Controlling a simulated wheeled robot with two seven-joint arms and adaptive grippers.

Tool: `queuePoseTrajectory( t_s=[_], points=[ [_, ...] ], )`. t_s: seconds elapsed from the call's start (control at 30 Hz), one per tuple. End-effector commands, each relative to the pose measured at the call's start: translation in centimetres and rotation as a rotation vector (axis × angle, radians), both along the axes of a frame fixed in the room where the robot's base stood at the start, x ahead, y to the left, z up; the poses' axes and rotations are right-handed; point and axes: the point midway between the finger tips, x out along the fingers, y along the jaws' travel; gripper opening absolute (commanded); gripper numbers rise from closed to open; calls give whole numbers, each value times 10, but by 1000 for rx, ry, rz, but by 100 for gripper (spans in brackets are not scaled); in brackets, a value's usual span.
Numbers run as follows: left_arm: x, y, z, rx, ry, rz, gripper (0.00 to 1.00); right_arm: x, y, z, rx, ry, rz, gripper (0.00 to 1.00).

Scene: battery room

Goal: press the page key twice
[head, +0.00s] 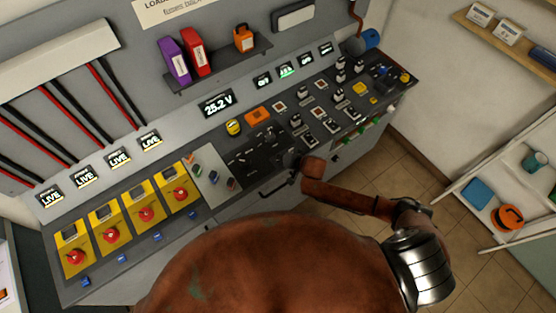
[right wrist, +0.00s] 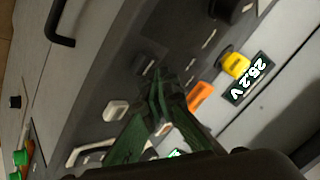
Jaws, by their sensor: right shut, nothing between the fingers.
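The control panel (head: 218,178) runs diagonally across the head view, with several small keys and switches. My right gripper (head: 291,158) is low over the middle of the panel in the head view. In the right wrist view its green fingers (right wrist: 158,82) are shut and empty, tips together over the dark panel surface. A dark key (right wrist: 143,65) lies beside the tips and a white key (right wrist: 115,110) lies to their left. No label reads clearly, so I cannot tell which one is the page key, nor whether the tips touch the panel. My left gripper is not in view.
A voltage display (head: 218,103) reads 25.2 V above a yellow knob (head: 234,127) and an orange block (head: 258,116). Yellow switch plates with red knobs (head: 146,214) fill the left. A shelf (head: 218,66) holds binders. A dark handle (right wrist: 60,22) juts from the cabinet front.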

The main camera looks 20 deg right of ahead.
Motion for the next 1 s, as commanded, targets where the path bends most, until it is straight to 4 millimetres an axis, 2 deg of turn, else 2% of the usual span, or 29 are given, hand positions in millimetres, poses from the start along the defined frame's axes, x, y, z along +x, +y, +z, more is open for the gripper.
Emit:
queuePoseTrajectory(
  t_s=[1.0],
  points=[
    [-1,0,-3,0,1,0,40,0,0,-9,1,1,0,0]
  ],
)
